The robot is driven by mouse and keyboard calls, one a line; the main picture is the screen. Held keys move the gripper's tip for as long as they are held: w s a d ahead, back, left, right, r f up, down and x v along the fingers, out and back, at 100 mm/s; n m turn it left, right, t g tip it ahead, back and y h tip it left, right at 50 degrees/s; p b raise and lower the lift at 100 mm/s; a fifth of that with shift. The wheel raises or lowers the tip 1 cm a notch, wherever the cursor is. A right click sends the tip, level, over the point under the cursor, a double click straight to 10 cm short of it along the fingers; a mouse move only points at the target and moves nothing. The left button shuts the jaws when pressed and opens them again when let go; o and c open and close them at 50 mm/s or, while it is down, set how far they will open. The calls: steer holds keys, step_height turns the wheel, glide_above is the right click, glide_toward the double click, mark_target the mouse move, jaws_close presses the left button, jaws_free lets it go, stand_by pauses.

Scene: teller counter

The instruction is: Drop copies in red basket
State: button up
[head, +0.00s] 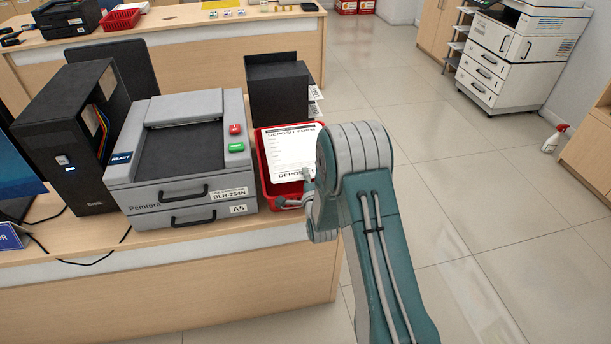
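White deposit form sheets (288,150) are at the red basket (262,176) on the counter's right end. A second "DEPOS" heading shows at the lower edge, so more than one sheet seems to be there. The basket's red rim shows at the left and front of the paper. My gripper (299,189) is at the basket's front right corner, by the lower edge of the sheets. My arm hides most of it. I cannot tell whether its fingers hold paper, or whether the sheets rest fully in the basket.
A black computer tower (72,140) is at the left. The floor right of the counter is open.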

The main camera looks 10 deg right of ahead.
steer(key=shift+o, duration=1)
steer(key=s, duration=1.2)
steer(key=shift+f, duration=0.15)
steer(key=shift+w, duration=0.1)
